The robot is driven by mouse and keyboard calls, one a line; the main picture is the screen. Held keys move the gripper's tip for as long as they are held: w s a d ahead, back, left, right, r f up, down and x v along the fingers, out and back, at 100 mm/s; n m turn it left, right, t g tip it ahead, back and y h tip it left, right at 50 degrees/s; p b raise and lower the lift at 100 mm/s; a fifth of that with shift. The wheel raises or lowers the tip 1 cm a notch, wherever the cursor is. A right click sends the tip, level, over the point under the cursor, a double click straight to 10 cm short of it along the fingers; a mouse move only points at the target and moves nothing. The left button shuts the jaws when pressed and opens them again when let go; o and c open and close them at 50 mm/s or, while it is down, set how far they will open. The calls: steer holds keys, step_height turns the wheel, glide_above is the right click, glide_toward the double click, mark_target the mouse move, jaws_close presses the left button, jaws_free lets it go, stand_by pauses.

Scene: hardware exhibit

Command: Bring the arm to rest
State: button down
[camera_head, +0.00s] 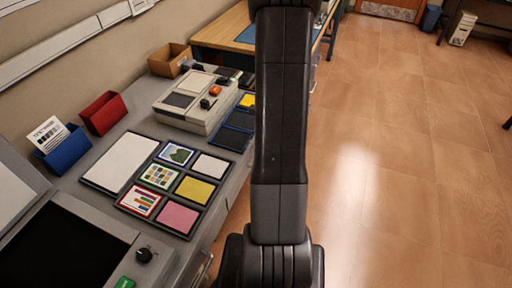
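My arm stands upright in the middle of the head view, a black link above a grey section and a black ribbed joint at the bottom edge. It runs out of the picture at the top. My gripper is not in view, so its fingers and anything in them cannot be seen.
A grey bench (72,184) at left carries a beige device (197,101), a card board (188,221), a white panel (120,162), a red holder (103,113) and a blue holder (64,150). A wooden table (222,30) stands behind. The tiled floor (400,170) at right is clear.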

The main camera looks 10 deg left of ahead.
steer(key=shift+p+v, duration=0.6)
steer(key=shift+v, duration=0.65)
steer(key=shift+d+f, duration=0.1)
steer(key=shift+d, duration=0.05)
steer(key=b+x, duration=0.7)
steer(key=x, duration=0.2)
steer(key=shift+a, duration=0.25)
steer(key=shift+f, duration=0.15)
